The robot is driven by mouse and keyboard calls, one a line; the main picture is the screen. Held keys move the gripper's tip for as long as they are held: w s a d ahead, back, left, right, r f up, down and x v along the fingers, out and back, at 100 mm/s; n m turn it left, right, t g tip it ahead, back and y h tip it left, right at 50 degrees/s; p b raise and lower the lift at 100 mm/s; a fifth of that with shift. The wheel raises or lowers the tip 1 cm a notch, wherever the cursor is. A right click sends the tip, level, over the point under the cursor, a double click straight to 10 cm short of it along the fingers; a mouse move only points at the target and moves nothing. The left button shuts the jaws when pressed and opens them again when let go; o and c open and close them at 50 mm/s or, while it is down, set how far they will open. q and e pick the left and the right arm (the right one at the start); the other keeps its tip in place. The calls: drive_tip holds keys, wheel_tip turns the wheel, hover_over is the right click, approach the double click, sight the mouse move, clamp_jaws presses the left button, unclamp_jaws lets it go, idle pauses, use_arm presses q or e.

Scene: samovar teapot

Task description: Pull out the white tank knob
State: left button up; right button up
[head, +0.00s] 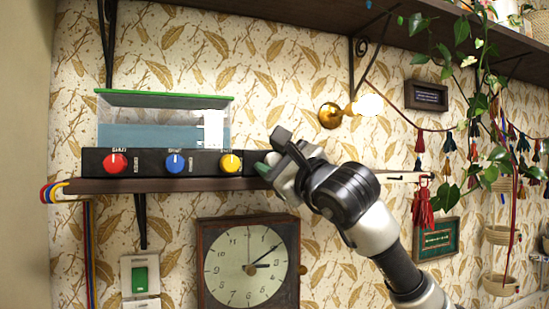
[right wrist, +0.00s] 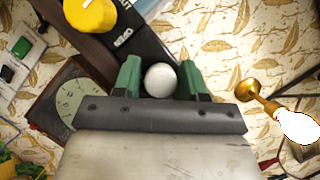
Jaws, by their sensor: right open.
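The white tank knob (right wrist: 160,80) shows in the right wrist view as a round white ball between the two green-padded fingers of my right gripper (right wrist: 159,72). The fingers are open, one on each side of the knob; I cannot tell whether either touches it. The clear tank (head: 160,122) with blue liquid and a green rim stands on that panel. My left gripper is not in view.
Red (head: 115,164), blue (head: 176,163) and yellow (head: 230,163) knobs line the panel's front. The panel rests on a dark wall shelf (head: 150,186). A clock (head: 249,265) hangs below, and a lit brass lamp (head: 331,115) is at upper right.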

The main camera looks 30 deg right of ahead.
sight(272, 158)
clamp_jaws()
drive_tip(key=shift+s+a+f+b, duration=0.1)
drive_tip(key=shift+s+a+b, duration=0.05)
drive_tip(key=shift+s+b, duration=0.4)
drive_tip(key=shift+s+a+f+b, duration=0.1)
drive_tip(key=shift+s+b, duration=0.3)
drive_tip(key=shift+s, duration=0.2)
drive_tip(key=shift+s+a+r, duration=0.1)
drive_tip(key=shift+s+r, duration=0.05)
drive_tip(key=shift+s, duration=0.05)
drive_tip(key=shift+w, duration=0.15)
unclamp_jaws()
drive_tip(key=shift+s+r, duration=0.1)
drive_tip(key=shift+s, duration=0.2)
